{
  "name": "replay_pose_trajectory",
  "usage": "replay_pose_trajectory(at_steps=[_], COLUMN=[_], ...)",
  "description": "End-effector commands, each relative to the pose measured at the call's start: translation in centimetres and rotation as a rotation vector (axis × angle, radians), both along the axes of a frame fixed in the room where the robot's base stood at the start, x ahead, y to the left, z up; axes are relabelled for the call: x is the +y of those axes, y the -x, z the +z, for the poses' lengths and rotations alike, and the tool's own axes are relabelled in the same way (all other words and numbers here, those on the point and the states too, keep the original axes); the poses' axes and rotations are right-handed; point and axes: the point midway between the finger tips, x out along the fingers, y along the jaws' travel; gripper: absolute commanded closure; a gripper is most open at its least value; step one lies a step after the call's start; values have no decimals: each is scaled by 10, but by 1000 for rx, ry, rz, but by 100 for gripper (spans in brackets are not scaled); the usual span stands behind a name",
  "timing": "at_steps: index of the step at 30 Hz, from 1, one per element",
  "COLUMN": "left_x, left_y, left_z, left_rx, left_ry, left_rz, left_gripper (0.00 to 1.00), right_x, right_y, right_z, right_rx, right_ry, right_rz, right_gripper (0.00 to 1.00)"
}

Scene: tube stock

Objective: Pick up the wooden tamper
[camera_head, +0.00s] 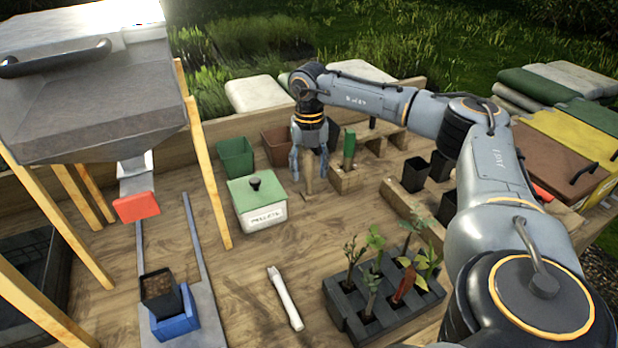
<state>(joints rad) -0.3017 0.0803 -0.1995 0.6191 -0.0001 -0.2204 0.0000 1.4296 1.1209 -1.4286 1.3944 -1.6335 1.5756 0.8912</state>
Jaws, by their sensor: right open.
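The wooden tamper (308,183) stands upright on the wooden bench, between the pellet box and a wooden block. Only its pale lower part shows; the top is hidden behind the gripper. My right gripper (308,170) points straight down over it. Its fingers are open, one on each side of the tamper's handle; I cannot tell whether they touch it. My left gripper is not in view.
A green-lidded pellet box (262,218) stands close left of the gripper. A wooden block with a green-handled tool (349,145) is close right. A dark seedling tray (350,318) and a white stick (284,297) lie in front. A hopper (95,110) stands left.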

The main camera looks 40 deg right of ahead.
Motion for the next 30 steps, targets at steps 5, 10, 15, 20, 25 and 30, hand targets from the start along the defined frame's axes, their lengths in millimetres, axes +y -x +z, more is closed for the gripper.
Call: replay_pose_trajectory(at_steps=[5,10,15,20,25,30], left_x=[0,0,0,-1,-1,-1], left_y=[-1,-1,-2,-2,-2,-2], left_z=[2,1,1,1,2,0], left_rx=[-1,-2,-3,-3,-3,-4], left_ry=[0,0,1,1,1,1], left_rz=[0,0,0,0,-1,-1], left_gripper=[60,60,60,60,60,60], right_x=[0,0,0,0,0,0], right_y=[0,0,0,0,0,0], right_z=[-11,-11,-11,-11,-10,-7], right_rx=[-1,-1,-1,-1,-1,-2], right_ry=[0,0,0,1,0,0], right_rz=[0,0,0,0,0,0], right_gripper=[48,48,81,100,100,100])
